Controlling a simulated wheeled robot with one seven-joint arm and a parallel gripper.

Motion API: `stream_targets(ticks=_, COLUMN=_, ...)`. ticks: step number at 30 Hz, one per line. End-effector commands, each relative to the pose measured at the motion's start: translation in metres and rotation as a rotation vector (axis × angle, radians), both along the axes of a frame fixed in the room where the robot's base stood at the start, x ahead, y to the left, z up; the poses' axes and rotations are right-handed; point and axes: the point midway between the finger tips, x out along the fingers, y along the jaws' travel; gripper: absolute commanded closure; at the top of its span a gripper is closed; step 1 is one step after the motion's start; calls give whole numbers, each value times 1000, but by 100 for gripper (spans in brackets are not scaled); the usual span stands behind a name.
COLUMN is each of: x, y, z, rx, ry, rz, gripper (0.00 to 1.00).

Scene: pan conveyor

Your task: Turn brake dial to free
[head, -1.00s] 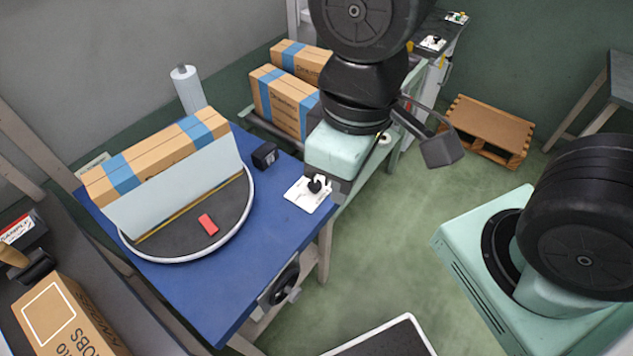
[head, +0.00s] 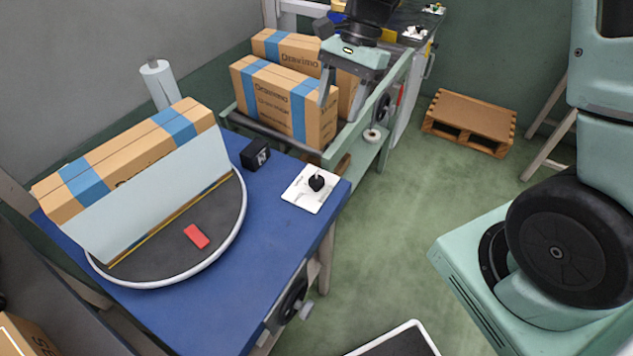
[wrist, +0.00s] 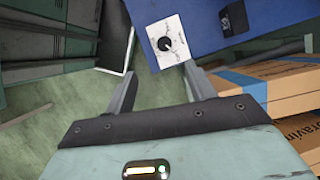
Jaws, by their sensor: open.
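The brake dial is a black knob (head: 317,183) on a white plate (head: 298,194) at the right edge of the blue table (head: 262,235). Its markings are too small to read. In the wrist view the knob (wrist: 165,44) and plate (wrist: 178,31) lie beyond the fingertips, near the top centre. My gripper (head: 343,102) is open and empty, above the conveyor side, up and to the right of the dial in the head view and apart from it. In the wrist view its two fingers (wrist: 158,78) are spread wide with nothing between them.
A round turntable (head: 228,225) holds a pale divider (head: 160,195), a taped box (head: 130,160) and a red block (head: 196,236). A black cube (head: 255,155) stands behind the dial. Boxes (head: 275,100) stand near my gripper. A pallet (head: 470,122) lies on open floor.

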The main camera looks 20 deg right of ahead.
Motion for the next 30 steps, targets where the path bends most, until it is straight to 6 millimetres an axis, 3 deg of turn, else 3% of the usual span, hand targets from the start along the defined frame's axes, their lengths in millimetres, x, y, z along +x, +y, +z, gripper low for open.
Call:
stream_targets(ticks=1, x=7, y=-10, z=-10, rx=1, ry=18, rz=-60, gripper=45)
stream_targets(ticks=5, x=12, y=-15, z=-16, rx=3, ry=37, rz=-117, gripper=45)
stream_targets(ticks=11, x=6, y=-4, z=-42, rx=2, ry=39, rz=-114, gripper=45)
stream_targets(ticks=24, x=-7, y=29, z=-127, rx=2, ry=37, rz=-110, gripper=45)
stream_targets(ticks=30, x=-11, y=41, z=-156, rx=2, ry=35, rz=-110, gripper=45)
